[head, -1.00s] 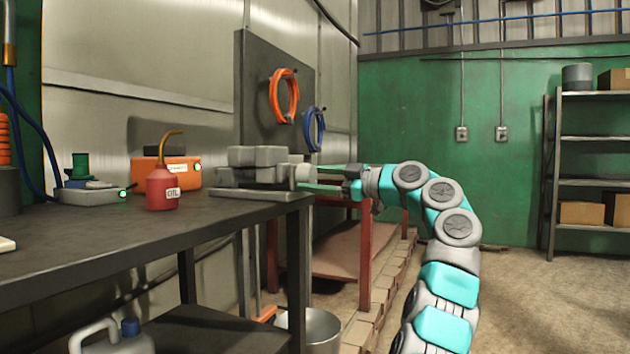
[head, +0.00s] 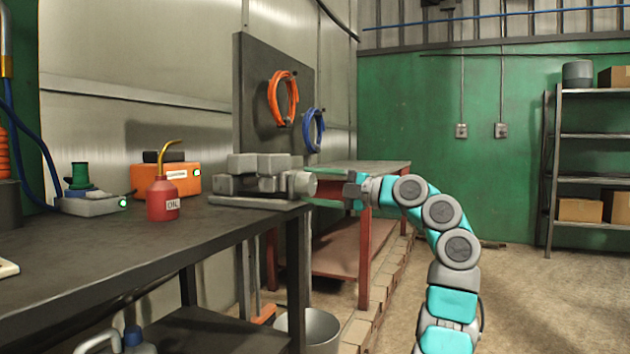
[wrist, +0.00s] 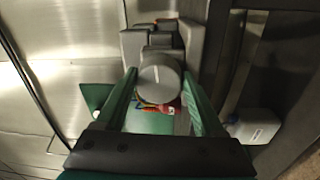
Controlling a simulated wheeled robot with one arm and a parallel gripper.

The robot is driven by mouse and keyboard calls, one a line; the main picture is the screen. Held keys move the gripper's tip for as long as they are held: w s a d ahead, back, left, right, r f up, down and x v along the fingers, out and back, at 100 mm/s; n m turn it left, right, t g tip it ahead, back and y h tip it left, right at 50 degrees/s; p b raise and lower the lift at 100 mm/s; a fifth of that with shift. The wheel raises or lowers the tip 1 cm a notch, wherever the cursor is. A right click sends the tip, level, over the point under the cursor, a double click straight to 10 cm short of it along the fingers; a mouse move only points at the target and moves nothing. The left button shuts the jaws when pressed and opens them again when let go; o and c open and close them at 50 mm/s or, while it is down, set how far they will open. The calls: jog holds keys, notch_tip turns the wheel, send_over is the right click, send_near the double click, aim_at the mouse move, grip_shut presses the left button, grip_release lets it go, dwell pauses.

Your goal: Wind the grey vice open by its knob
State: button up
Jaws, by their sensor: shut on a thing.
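The grey vice (head: 245,184) stands on the right end of the dark workbench, with its round knob (head: 303,184) facing right over the bench's end. In the wrist view the knob (wrist: 160,84) is a grey disc with a pale, slanted line on its face, and the vice body (wrist: 150,42) lies behind it. My gripper (head: 315,188) reaches in from the right, about level with the knob. Its two green fingers lie on either side of the knob and are shut on it. How far apart the vice jaws stand is hard to tell.
A red oil can (head: 162,198), an orange box (head: 180,178) and a grey device with a green light (head: 90,204) stand on the workbench (head: 110,245) left of the vice. A red-legged table (head: 364,240) stands behind my gripper. A bucket (head: 310,330) stands below.

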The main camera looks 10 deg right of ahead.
jog(key=shift+n+p, duration=0.35)
jog(key=shift+n, duration=0.25)
jog(key=shift+f, duration=0.1)
jog(key=o, duration=1.4)
jog(key=shift+c, duration=0.2)
jog(key=v, duration=0.7)
jog(key=shift+s+d, duration=0.2)
jog(key=shift+d, duration=0.1)
